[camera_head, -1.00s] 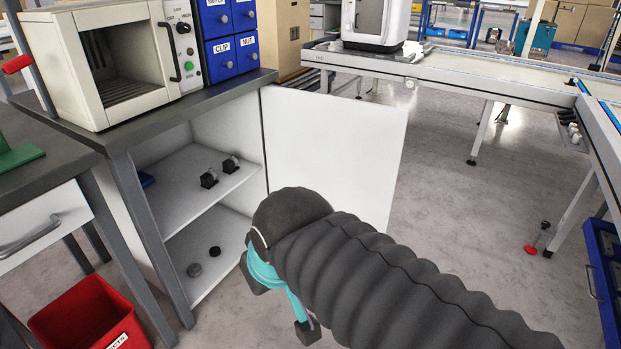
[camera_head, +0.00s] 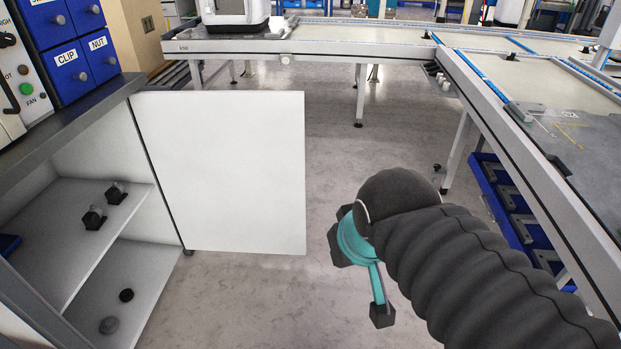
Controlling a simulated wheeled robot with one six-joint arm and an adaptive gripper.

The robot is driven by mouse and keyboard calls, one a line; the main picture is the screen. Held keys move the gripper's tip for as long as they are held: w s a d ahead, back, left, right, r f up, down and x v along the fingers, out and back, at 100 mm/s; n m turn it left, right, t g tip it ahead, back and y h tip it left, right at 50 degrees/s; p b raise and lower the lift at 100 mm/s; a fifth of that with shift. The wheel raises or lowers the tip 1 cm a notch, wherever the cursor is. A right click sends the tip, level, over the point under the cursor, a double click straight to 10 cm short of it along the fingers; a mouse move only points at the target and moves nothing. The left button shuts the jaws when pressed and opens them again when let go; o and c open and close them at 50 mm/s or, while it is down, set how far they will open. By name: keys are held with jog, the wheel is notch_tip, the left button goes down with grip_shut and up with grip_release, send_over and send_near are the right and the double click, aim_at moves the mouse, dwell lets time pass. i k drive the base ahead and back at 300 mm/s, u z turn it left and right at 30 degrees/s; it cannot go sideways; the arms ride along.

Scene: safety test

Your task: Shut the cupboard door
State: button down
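The white cupboard door (camera_head: 225,170) stands wide open, hinged at the right side of the cupboard and reaching out to the right. The open cupboard (camera_head: 60,240) is at the left, under a dark worktop, with two shelf levels showing. My gripper (camera_head: 358,275) is right of the door's free edge, apart from it in the picture. Its two dark fingertips are spread and nothing shows between them. The dark ribbed sleeve of my arm hides part of the gripper.
Dark fittings (camera_head: 93,217) stand on the cupboard's upper shelf, and small round pieces (camera_head: 108,325) lie below. A conveyor frame (camera_head: 520,165) runs along the right and back. Blue bins (camera_head: 505,205) sit under it. The floor (camera_head: 270,300) between cupboard and conveyor is clear.

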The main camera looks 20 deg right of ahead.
aim_at(229, 166)
jog(key=z, duration=0.9)
jog(key=i, duration=3.6)
jog(key=u, duration=4.15)
